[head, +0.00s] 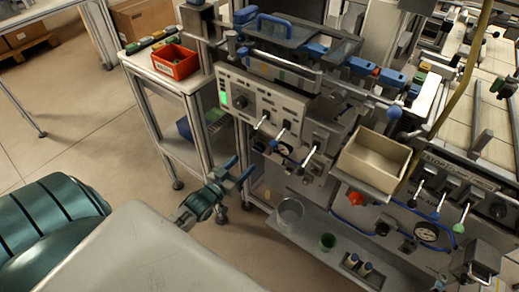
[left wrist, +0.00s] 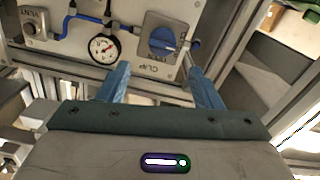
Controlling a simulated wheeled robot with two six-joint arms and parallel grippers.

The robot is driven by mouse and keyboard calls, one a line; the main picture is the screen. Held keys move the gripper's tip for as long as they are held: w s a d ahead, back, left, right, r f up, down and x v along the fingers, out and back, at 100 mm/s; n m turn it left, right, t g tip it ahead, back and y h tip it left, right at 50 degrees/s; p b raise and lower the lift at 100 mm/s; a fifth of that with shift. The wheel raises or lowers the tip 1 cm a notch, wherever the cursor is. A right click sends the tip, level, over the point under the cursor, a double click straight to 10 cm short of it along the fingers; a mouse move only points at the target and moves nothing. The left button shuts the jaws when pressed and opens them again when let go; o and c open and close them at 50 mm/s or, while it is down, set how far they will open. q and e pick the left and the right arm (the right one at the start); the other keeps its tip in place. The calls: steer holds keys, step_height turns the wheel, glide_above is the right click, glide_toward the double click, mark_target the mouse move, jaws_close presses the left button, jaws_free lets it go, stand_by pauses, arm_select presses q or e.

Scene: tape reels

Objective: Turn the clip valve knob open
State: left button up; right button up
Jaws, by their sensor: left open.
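The clip valve has a round blue knob (left wrist: 162,40) on a grey square plate, with "CLIP" lettered upside down in the left wrist view. In the head view the blue knob (head: 258,146) is small and partly hidden at the panel's left end; its exact setting cannot be read. My left gripper (head: 239,170) is open, its blue fingers pointing towards the panel. In the left wrist view the open left gripper (left wrist: 160,80) has nothing between its fingers, and the knob lies beyond them, apart. My right gripper does not show.
A pressure gauge (left wrist: 104,47) with blue hose sits beside the clip valve, and a vent knob (left wrist: 30,29) lies farther left. Toggle levers, a beige bin (head: 374,160) and a glass cup (head: 290,213) are nearby. A red bin (head: 175,61) stands on the left trolley.

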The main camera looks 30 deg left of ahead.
mark_target(256, 150)
arm_select(q)
steer(key=w, duration=0.6)
steer(key=shift+f, duration=0.1)
steer(key=shift+w+d+p, duration=0.15)
steer(key=shift+w+p, duration=0.15)
steer(key=shift+w, duration=0.7)
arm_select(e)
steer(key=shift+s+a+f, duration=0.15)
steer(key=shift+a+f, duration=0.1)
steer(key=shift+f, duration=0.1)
arm_select(q)
steer(key=shift+c, duration=0.5)
steer(key=c, duration=0.9)
